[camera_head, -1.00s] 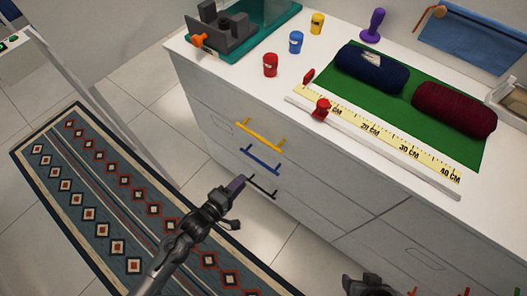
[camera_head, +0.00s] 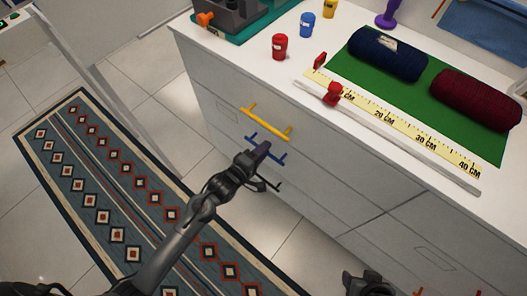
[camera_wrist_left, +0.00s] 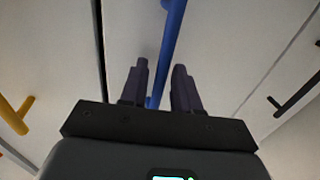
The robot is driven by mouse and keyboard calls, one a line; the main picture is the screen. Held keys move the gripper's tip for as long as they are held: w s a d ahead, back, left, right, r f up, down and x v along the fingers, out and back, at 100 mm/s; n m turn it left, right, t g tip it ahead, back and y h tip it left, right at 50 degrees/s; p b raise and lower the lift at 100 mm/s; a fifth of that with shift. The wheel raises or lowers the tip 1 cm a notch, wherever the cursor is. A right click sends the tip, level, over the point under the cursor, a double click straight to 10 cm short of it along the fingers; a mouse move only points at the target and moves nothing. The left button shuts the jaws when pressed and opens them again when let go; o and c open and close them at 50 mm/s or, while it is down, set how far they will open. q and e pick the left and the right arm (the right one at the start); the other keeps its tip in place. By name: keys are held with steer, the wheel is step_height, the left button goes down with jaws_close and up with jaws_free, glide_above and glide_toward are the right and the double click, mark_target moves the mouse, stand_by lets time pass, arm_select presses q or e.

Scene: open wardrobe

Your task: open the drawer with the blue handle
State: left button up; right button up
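The blue handle (camera_head: 278,157) is on the front of the white dresser (camera_head: 330,185), and its drawer looks shut. My left gripper (camera_head: 262,150) is in front of this handle and covers its middle. In the left wrist view the blue handle (camera_wrist_left: 171,45) runs lengthwise between the two spread fingers (camera_wrist_left: 160,88). The fingers are open, one on each side of the bar; I cannot tell how deep the bar sits between them. My right gripper (camera_head: 366,284) shows only partly at the bottom edge, and its fingers cannot be made out.
A yellow handle (camera_head: 266,124) is just above, and a black handle (camera_head: 268,184) just below. In the left wrist view the yellow handle (camera_wrist_left: 14,118) is left and the black handle (camera_wrist_left: 297,95) right. A patterned rug (camera_head: 130,200) lies on the floor.

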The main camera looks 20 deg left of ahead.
arm_select(q)
steer(key=shift+w, duration=0.2)
jaws_close()
stand_by(0.3)
